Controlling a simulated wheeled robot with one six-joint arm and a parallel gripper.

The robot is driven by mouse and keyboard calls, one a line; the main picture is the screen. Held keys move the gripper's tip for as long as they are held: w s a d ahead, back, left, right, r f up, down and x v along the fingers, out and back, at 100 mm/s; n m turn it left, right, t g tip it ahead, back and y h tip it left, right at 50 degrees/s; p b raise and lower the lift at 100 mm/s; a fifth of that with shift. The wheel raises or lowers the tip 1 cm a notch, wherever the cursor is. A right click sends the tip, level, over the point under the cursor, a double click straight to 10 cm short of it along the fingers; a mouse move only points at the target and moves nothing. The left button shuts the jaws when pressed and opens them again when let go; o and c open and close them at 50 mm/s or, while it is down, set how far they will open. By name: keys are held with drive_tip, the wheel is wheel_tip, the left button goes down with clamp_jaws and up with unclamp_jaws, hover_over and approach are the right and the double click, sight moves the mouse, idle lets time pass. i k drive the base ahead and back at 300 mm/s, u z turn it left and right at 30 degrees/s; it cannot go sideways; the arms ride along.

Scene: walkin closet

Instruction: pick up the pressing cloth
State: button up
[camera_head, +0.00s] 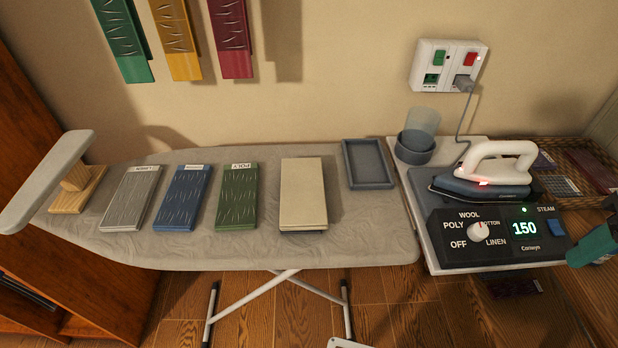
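A cream, flat, folded piece without a visible label (303,190), which looks like the pressing cloth, lies on the grey-covered ironing board (375,225). A thin dark edge shows under its near end. It lies between a green folded cloth (238,196) on its left and an empty grey tray (368,164) on its right, apart from both.
Blue (183,198) and grey (131,199) labelled cloths lie further left, by a sleeve board (60,180). At right, an iron (487,178) with a corded plug rests on its station (500,235), lit 150, beside a cup (415,147). A teal-and-dark object (594,246) shows at the right edge.

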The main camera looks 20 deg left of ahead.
sight(303, 206)
drive_tip(key=z, duration=1.8)
drive_tip(key=k, duration=1.5)
drive_tip(key=u, duration=0.75)
